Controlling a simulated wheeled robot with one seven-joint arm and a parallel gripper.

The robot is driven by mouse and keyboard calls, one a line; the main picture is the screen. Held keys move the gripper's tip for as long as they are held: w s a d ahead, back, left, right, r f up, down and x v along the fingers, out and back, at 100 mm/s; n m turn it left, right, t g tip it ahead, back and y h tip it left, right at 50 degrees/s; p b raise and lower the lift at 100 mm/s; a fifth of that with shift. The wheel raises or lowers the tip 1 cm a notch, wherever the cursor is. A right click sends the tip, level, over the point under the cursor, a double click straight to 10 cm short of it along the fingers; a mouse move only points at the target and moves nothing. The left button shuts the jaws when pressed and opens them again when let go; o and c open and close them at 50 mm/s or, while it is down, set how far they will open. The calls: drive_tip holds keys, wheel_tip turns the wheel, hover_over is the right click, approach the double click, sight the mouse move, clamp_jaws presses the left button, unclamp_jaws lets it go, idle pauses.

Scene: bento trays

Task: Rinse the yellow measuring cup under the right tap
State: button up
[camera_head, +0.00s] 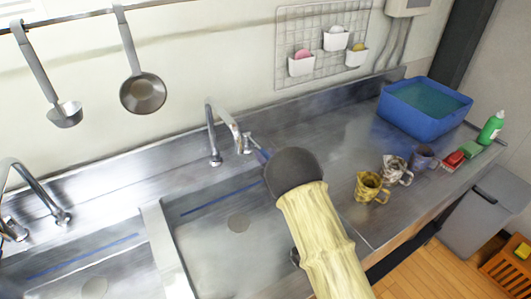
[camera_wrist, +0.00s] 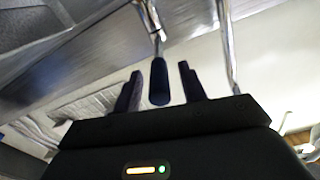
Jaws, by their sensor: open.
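The yellow measuring cup (camera_head: 370,187) stands on the steel counter right of the sink, with its handle to the right. The right tap (camera_head: 226,125) curves over the right basin (camera_head: 205,232). Its dark blue lever (camera_head: 261,154) points toward my arm. In the wrist view my gripper (camera_wrist: 160,74) is open, with the lever (camera_wrist: 159,88) between its two fingers and a gap on each side. In the head view my arm's end hides the fingers. I cannot make out any water from the tap.
A patterned cup (camera_head: 397,169) and a bluish cup (camera_head: 423,158) stand behind the yellow one. A blue tub (camera_head: 407,118) of water, a red sponge (camera_head: 453,160) and a green bottle (camera_head: 491,128) are at the right. The left tap (camera_head: 35,188) is at the far left.

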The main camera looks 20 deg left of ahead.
drive_tip(key=shift+w+a, duration=0.35)
drive_tip(key=shift+a, duration=0.1)
clamp_jaws()
